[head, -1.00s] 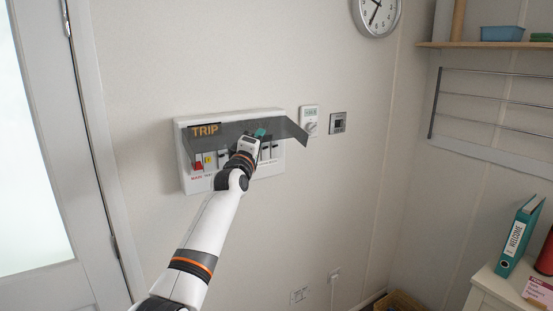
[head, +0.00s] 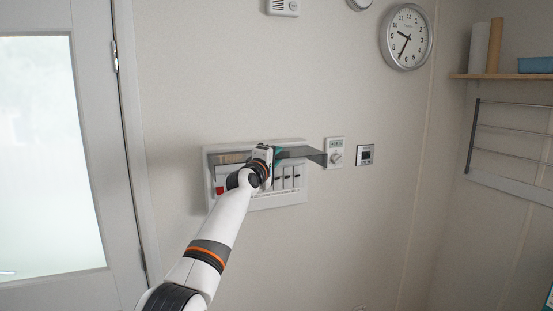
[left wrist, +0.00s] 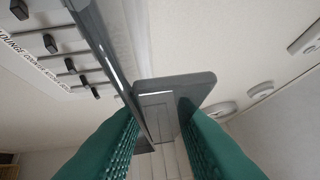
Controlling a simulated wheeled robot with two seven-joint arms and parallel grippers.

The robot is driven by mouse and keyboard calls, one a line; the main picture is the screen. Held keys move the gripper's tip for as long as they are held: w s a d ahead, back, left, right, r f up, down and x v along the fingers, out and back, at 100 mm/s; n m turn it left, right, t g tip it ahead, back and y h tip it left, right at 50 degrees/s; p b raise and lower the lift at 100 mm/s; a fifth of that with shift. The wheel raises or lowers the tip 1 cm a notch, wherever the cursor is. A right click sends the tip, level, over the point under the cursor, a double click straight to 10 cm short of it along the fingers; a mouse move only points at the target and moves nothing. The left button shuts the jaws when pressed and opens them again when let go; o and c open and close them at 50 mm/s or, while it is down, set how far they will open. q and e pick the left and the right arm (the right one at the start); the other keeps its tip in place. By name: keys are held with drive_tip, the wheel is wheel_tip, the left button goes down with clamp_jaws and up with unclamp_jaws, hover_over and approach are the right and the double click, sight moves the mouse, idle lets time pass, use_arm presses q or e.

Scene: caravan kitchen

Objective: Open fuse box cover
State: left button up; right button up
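The white fuse box (head: 262,203) is on the wall in the head view. Its smoked, see-through cover (head: 305,153) is swung up and sticks out from the box, seen nearly edge-on. Black switches and part of a red one show below it. My left gripper (head: 276,157) is at the cover's middle, hiding part of it. In the left wrist view the green fingers (left wrist: 163,135) stand apart, so the gripper looks open. The cover's dark edge and a grey plate (left wrist: 175,88) show at and between the fingertips; firm contact cannot be told. My right gripper is not in view.
A thermostat (head: 335,152) and a small grey panel (head: 366,155) are on the wall right of the box. A clock (head: 406,37) hangs above. A door (head: 50,160) is at the left, and a rack and shelf (head: 505,76) are at the right.

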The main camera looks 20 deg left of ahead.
use_arm(q)
drive_tip(key=shift+o, duration=1.3)
drive_tip(key=shift+r, duration=0.25)
drive_tip(key=shift+f, duration=0.1)
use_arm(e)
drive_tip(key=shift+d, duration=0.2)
use_arm(q)
drive_tip(key=shift+s+d+f, duration=0.1)
drive_tip(key=shift+f, duration=0.05)
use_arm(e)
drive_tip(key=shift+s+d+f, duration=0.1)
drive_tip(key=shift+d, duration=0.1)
use_arm(q)
drive_tip(key=s+a+f+b, duration=0.1)
drive_tip(key=s+a+b, duration=0.1)
drive_tip(key=s+b, duration=0.4)
drive_tip(key=s, duration=0.5)
drive_tip(key=shift+s, duration=0.35)
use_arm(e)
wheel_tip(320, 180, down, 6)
